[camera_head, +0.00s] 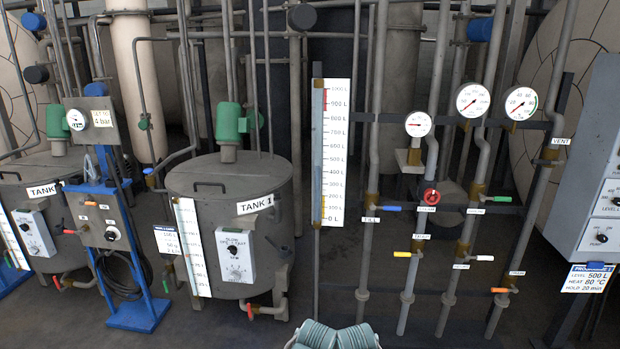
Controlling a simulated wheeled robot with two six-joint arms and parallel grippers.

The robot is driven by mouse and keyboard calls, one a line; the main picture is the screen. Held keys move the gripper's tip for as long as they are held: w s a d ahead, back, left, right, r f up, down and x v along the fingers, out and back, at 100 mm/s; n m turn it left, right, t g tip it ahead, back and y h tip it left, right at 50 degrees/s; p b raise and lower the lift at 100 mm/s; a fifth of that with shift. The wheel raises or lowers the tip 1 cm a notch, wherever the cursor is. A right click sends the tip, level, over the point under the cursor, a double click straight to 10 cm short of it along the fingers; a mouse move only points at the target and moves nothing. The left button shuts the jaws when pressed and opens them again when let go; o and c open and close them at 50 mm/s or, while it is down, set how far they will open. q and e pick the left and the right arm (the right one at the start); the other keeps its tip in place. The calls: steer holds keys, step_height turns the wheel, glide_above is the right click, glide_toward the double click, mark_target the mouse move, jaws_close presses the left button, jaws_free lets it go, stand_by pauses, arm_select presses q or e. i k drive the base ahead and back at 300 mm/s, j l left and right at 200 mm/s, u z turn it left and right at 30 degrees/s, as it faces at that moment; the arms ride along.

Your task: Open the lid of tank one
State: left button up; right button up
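Tank one (262,240) is a grey metal cylinder left of the middle, marked by a white "TANK 1" label (255,205). Its flat round lid (190,173) lies level on top and looks shut. A small dark handle (210,186) stands on the front part of the lid. A green motor (228,122) rises from a mount at the back of the tank top.
A blue-based control stand (138,312) with a gauge stands left of tank one, before a second tank (40,175). A level scale (335,150) and valve pipes (418,230) stand to the right. The space directly before tank one's lid is clear.

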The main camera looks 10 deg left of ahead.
mark_target(215, 181)
steer(key=i+u, duration=0.25)
steer(key=i, duration=0.35)
steer(key=i+l+u, duration=0.2)
steer(key=i, duration=0.45)
steer(key=i+l+u, duration=0.1)
steer(key=i+u, duration=0.15)
steer(key=i, duration=0.35)
steer(key=i+u, duration=0.2)
steer(key=i, duration=0.45)
steer(key=i+l+u, duration=0.2)
steer(key=i, duration=0.45)
